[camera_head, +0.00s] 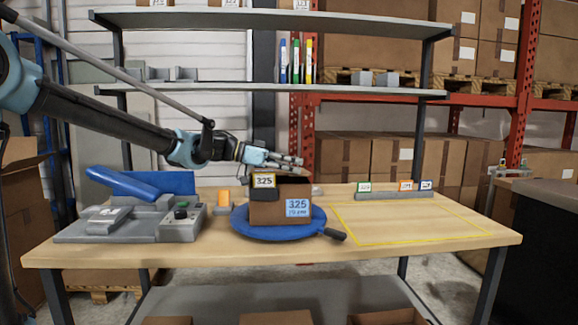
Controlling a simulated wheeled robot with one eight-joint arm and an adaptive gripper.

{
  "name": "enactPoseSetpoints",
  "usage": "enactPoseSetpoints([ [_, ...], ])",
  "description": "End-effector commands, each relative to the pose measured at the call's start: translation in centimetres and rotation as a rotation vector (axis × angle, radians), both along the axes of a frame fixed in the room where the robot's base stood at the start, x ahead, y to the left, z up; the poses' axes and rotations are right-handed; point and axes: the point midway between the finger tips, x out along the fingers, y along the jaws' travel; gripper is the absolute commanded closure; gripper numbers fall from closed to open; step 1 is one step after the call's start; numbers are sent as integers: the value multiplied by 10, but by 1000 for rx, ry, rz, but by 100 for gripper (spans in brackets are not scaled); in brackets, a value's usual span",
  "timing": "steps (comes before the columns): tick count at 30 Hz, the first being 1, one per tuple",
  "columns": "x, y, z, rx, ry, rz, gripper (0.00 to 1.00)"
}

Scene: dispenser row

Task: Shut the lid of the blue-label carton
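A brown carton (267,213) with a blue label (297,208) reading 325 stands upright on a round blue turntable (241,222). Its upper part looks dark inside, and I cannot clearly make out the lid. A dark piece with a yellow-edged 325 tag (264,181) shows at its upper left front; I cannot tell how it is attached. My gripper (299,161) reaches in from the left and points right, just above the carton's top. Whether it touches the carton, and whether its fingers are apart, is too small to tell.
A grey device with a black knob (181,214) and a blue arm (125,184) stands at the left. A yellow-outlined area (410,222) at the right is empty. A grey rail (395,195) with small tags lies behind it. Shelves (260,90) hang above.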

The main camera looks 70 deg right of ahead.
Motion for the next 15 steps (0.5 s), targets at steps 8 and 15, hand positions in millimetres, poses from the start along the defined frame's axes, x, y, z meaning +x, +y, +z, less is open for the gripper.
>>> enactPoseSetpoints([
  [8, 8, -3, 31, 0, 1, 7, 100],
  [15, 45, 11, 48, 0, 2, 13, 100],
])
